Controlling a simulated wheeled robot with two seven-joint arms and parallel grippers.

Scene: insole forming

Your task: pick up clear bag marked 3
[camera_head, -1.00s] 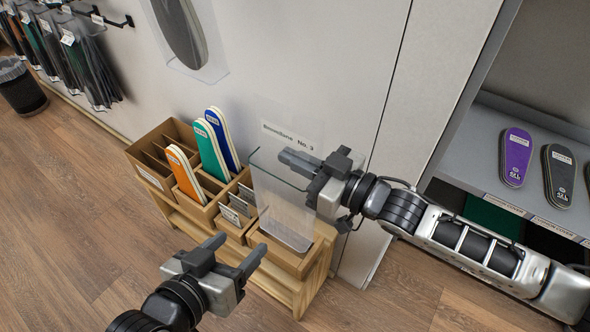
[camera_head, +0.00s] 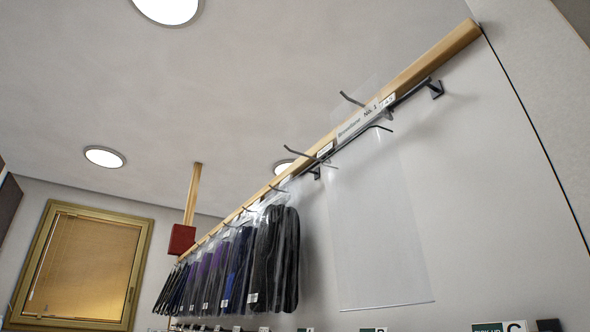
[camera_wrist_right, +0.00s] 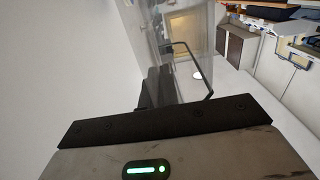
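In the head view a large clear bag (camera_head: 378,225) hangs flat from the wall rail and looks empty. The printed label at its top (camera_head: 358,123) seems to read No. 1, though it is small; I see no bag clearly marked 3. Neither gripper shows in the head view. In the right wrist view the dark body of my right gripper (camera_wrist_right: 165,128) fills the bottom, with its fingertips not distinguishable. A see-through sheet (camera_wrist_right: 150,35) shows beyond it; I cannot tell which bag it is.
Several bagged dark and purple insoles (camera_head: 272,260) hang along the rail to the left. Bare metal hooks (camera_head: 300,153) stick out from the rail. A bent black rod (camera_wrist_right: 197,65) shows close to my right wrist. Wall cards (camera_head: 500,327) line the bottom edge.

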